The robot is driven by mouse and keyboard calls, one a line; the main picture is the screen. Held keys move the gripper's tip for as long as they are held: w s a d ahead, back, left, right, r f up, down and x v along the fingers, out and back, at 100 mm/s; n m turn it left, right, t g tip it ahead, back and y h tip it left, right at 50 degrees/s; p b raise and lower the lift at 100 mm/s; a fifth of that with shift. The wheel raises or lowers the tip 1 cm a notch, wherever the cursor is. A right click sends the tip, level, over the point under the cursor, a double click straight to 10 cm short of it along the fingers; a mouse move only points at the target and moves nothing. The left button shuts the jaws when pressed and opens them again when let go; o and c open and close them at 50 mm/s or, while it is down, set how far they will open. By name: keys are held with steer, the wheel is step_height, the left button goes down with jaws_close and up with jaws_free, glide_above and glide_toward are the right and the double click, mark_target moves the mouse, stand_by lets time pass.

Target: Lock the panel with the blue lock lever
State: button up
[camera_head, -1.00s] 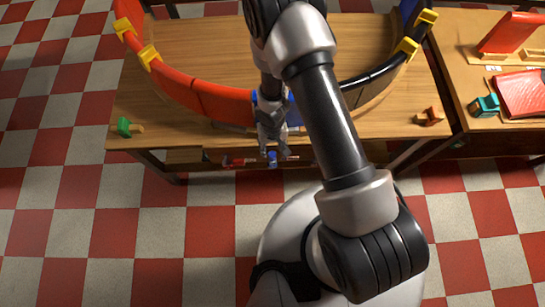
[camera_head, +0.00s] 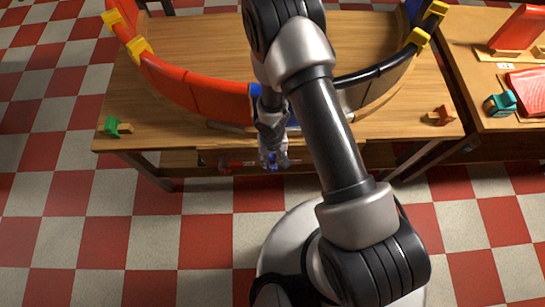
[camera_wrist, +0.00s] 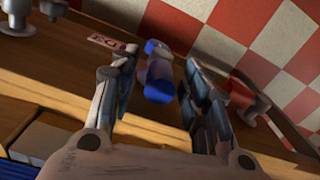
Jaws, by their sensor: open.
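The blue lock lever (camera_wrist: 158,75) appears in the wrist view between my two fingers. It has a blue end and a grey-blue body. I see no clear contact with either finger, and its depth between them is hard to judge. My gripper (camera_wrist: 160,68) is open. In the head view my gripper (camera_head: 273,158) is at the front edge of the wooden table (camera_head: 200,130), and only a little blue of the lever shows below it. A curved ring of panels stands on the table, with a red panel (camera_head: 190,88), a black one (camera_head: 375,75) and a mostly hidden blue part (camera_head: 256,90).
A red lever (camera_wrist: 240,95) is just right of my right finger in the wrist view. A small label (camera_wrist: 105,42) and a grey knob (camera_wrist: 35,15) are at upper left. Yellow clamps (camera_head: 138,48) sit on the ring. A green clamp (camera_head: 115,126) and a brown-red one (camera_head: 440,116) are at the table's front corners.

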steer(key=shift+c, duration=0.5)
jaws_close()
